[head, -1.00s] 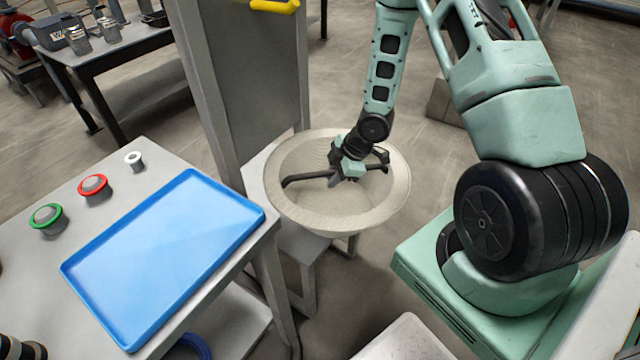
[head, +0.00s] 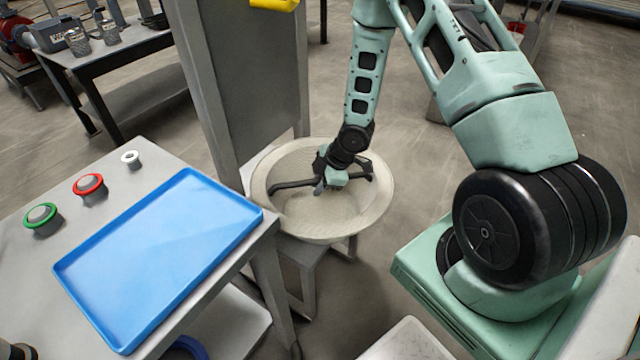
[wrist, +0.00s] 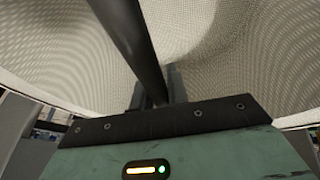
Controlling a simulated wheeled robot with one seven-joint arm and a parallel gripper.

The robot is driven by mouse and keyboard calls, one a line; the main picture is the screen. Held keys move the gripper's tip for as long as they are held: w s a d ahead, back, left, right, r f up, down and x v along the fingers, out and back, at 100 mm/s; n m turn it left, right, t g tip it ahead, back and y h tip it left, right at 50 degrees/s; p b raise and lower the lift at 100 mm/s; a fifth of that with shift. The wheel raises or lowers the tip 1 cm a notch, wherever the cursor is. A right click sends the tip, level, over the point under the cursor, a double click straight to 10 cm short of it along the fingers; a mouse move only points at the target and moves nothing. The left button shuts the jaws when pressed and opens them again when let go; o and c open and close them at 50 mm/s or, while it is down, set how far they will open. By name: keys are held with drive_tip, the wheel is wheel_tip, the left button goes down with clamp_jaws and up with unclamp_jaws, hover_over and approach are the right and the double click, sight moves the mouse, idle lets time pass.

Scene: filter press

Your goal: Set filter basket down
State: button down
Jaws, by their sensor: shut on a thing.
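The filter basket (head: 375,204) is a wide, pale mesh bowl with a broad rim and a dark spoked handle (head: 290,185) across its inside. In the head view it sits over a grey stand (head: 308,272) beside the table; I cannot tell whether it touches the stand. My gripper (head: 328,186) reaches down into the bowl and is shut on the dark handle near its middle. In the wrist view, a dark bar (wrist: 130,40) crosses at my fingers (wrist: 160,92), with pale mesh (wrist: 225,50) behind. The fingertips are mostly hidden.
A grey table (head: 120,180) at left carries a blue tray (head: 160,262), empty, and green (head: 42,216), red (head: 89,185) and white (head: 131,158) round controls. A tall grey panel (head: 245,75) with a yellow handle (head: 273,4) stands behind the basket. Open floor lies beyond.

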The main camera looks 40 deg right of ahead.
drive_tip(key=c, duration=1.4)
unclamp_jaws()
drive_tip(key=shift+o, duration=0.2)
